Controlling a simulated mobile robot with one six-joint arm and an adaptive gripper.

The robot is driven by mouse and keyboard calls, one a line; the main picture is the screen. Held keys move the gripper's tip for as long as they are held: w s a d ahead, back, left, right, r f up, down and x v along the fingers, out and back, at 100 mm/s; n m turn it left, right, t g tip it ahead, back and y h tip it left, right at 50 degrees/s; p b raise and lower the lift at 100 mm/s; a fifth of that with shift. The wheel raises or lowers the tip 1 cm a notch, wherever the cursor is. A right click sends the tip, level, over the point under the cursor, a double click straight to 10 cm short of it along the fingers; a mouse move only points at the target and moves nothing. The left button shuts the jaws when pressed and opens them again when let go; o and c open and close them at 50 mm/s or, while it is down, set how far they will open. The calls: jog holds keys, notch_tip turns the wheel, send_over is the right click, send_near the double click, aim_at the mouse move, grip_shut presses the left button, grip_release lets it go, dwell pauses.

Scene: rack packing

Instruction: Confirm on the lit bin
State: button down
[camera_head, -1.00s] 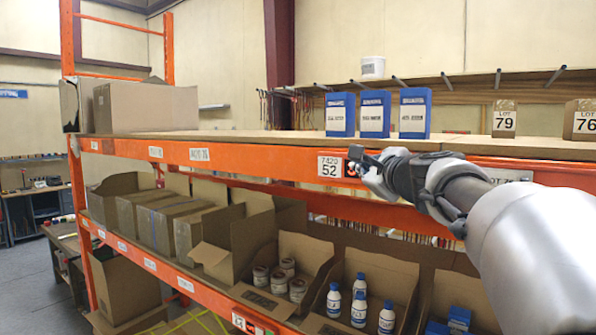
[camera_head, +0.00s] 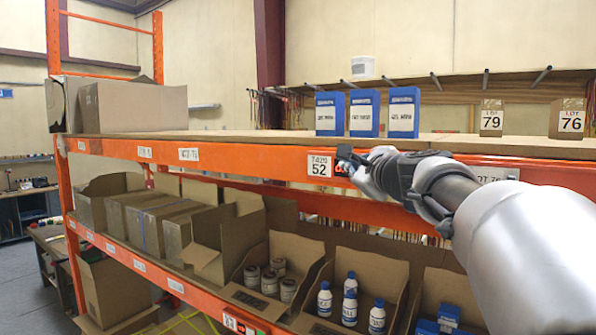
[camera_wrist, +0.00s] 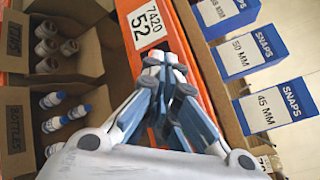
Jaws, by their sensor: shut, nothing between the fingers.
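My gripper (camera_head: 345,154) is shut and empty at the orange upper shelf beam (camera_head: 240,156). Its tips are just right of the white "7420 52" label (camera_head: 319,166), overlapping a small dark unit with a red patch (camera_head: 339,169). In the wrist view, the closed fingers (camera_wrist: 163,62) point at the beam, just below the label (camera_wrist: 147,25). I cannot tell whether the tips touch the beam. I cannot clearly make out a lit lamp. On the lower level are an open bin of jars (camera_head: 270,282), a bin of white-and-blue bottles (camera_head: 349,307) and a bin with blue items (camera_head: 448,318).
Three blue "SNAPS" boxes (camera_head: 363,114) stand on the upper shelf, right of a big carton (camera_head: 130,108). Tan "LOT 79" (camera_head: 491,118) and "LOT 76" (camera_head: 570,119) boxes stand farther right. The shelf surface (camera_head: 235,133) between carton and blue boxes is clear.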

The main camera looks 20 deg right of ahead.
jog(key=shift+s+a, duration=0.3)
jog(key=shift+a, duration=0.05)
jog(key=shift+s+a, duration=0.8)
jog(key=shift+a, duration=0.2)
jog(key=shift+s+a, duration=0.75)
jog(key=shift+a, duration=0.25)
jog(key=s+a+f+n+g+y+b, duration=0.15)
jog(key=s+a+f+n+b, duration=0.3)
jog(key=f, duration=0.55)
jog(key=s+a+f+n+g+y+b, duration=0.1)
jog(key=s+a+f+n+g+b, duration=0.15)
jog(key=a+f+n+b, duration=0.6)
jog(key=s+a+f+n+g+y+b, duration=0.2)
jog(key=s+f, duration=0.3)
jog(key=f, duration=0.7)
jog(key=s+f+n+g+h+b, duration=0.1)
jog(key=s+f+n+b, duration=0.3)
jog(key=f, duration=0.7)
jog(key=s+f+n+g+b, duration=0.3)
jog(key=s+f+n+b, duration=0.1)
jog(key=s+f, duration=0.5)
jog(key=s+f+n+g+h+b, duration=0.1)
jog(key=s+f+n+g+b, duration=0.1)
jog(key=s+f+n+b, duration=0.2)
jog(key=s+f+b, duration=0.1)
jog(key=s+f, duration=0.2)
jog(key=f, duration=0.5)
jog(key=shift+s+f+n+g+h, duration=0.2)
jog(key=shift+f+n+g+h, duration=0.1)
jog(key=shift+f+h, duration=0.1)
